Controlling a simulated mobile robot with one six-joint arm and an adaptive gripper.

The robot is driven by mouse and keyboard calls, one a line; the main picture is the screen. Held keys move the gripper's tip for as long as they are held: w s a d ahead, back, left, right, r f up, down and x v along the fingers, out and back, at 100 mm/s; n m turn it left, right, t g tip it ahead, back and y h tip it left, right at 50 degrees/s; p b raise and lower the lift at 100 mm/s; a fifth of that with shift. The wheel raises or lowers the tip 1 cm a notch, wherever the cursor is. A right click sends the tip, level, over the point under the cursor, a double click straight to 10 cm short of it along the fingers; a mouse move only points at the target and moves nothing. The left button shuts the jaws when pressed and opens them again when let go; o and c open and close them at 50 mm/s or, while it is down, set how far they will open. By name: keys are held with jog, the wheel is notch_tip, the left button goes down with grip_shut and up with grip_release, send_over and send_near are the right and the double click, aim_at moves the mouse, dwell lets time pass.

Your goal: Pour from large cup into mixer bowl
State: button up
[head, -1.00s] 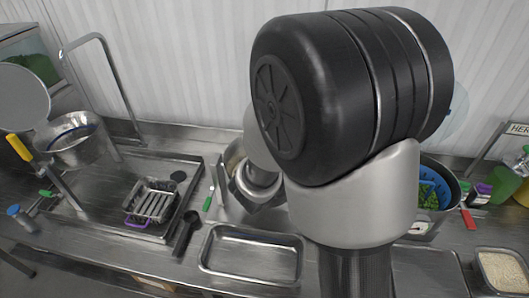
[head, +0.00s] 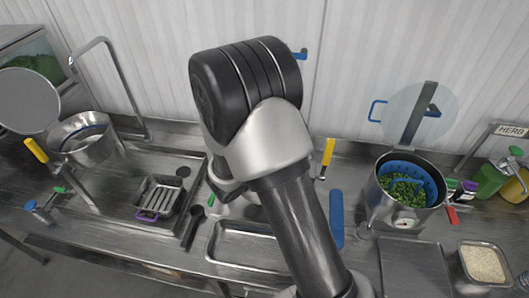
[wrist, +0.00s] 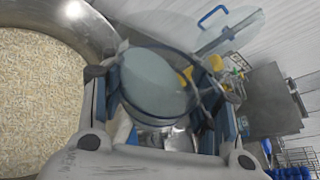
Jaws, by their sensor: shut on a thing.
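My gripper (wrist: 165,95) is shut on a clear round cup (wrist: 155,82) with a dark rim, seen in the wrist view between the two fingers. I cannot tell whether the cup holds anything. A wide metal bowl (wrist: 100,30) full of pale rice grains (wrist: 38,95) lies left of the cup in the wrist view, close beside it. I cannot tell for sure whether this is the mixer bowl. In the head view my arm hides the gripper, the cup and that bowl.
A pot with a blue insert (head: 405,170) and green pieces stands at the right. A rice tray (head: 484,264) is at the far right. An empty metal tray (head: 235,244) lies at the front. A sink area with a wire basket (head: 158,195) and a metal bowl (head: 85,145) is left.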

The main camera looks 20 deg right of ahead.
jog(key=shift+w, duration=0.25)
jog(key=shift+a+f+n, duration=0.1)
jog(key=shift+n, duration=0.2)
jog(key=shift+w+h, duration=0.15)
jog(key=shift+h, duration=0.15)
jog(key=shift+p, duration=0.3)
jog(key=shift+f, duration=0.1)
jog(key=shift+a+f+n, duration=0.1)
jog(key=shift+a+n, duration=0.05)
jog(key=shift+n, duration=0.15)
jog(key=shift+g, duration=0.3)
